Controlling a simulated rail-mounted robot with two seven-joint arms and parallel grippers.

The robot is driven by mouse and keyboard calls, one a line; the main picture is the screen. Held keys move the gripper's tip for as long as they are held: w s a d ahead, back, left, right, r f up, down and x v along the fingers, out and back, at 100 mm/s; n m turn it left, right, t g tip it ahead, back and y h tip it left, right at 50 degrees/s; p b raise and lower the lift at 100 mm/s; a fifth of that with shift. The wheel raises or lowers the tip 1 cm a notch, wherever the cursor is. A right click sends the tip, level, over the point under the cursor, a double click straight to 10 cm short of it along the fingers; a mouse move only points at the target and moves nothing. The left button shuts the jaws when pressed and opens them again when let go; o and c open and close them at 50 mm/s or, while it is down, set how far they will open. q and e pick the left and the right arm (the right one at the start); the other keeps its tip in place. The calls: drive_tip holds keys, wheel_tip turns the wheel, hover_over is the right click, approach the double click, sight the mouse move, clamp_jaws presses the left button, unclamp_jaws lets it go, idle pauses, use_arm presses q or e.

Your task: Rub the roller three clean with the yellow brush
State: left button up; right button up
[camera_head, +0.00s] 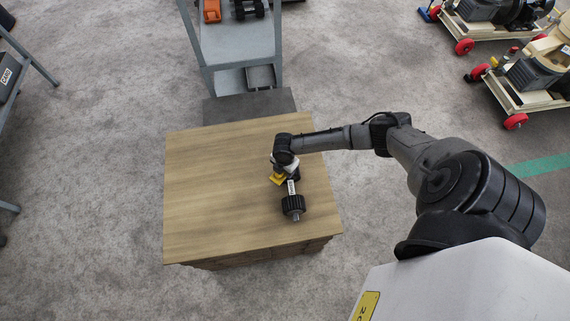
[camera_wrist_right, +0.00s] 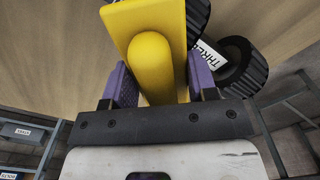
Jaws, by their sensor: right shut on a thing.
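The roller three (camera_head: 293,206) lies on the wooden table, with a black ribbed wheel, a metal shaft end and a white label. In the right wrist view the roller (camera_wrist_right: 243,68) shows black ribbed parts and a label reading "THRE", partly hidden by the brush. The yellow brush (camera_head: 277,179) is right beside the roller's far end. My right gripper (camera_head: 285,168) is shut on the brush, and its purple fingers clasp the yellow handle (camera_wrist_right: 152,62) in the wrist view. The bristles are hidden, and I cannot tell whether they touch the roller. My left gripper is not in view.
The wooden table (camera_head: 215,190) is bare on its left side. A grey metal stand (camera_head: 237,45) with an orange item (camera_head: 211,11) and a dark roller-like part stands beyond it. Wheeled machines (camera_head: 535,75) stand at the far right. Grey floor surrounds the table.

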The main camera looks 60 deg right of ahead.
drive_tip(key=shift+d, duration=0.15)
drive_tip(key=shift+s+d, duration=0.15)
drive_tip(key=shift+d, duration=0.8)
drive_tip(key=shift+s+d, duration=0.15)
drive_tip(key=shift+d, duration=0.8)
drive_tip(key=shift+a, duration=0.15)
drive_tip(key=shift+w+a+p, duration=0.15)
drive_tip(key=shift+a+p, duration=0.15)
drive_tip(key=shift+a, duration=0.55)
drive_tip(key=shift+w+a+p, duration=0.15)
drive_tip(key=shift+a+p, duration=0.15)
drive_tip(key=shift+a, duration=0.8)
drive_tip(key=shift+d, duration=0.15)
drive_tip(key=shift+s+d+b, duration=0.15)
drive_tip(key=shift+d, duration=0.85)
drive_tip(key=shift+s+d+b, duration=0.1)
drive_tip(key=shift+d+b, duration=0.05)
drive_tip(key=shift+d, duration=0.8)
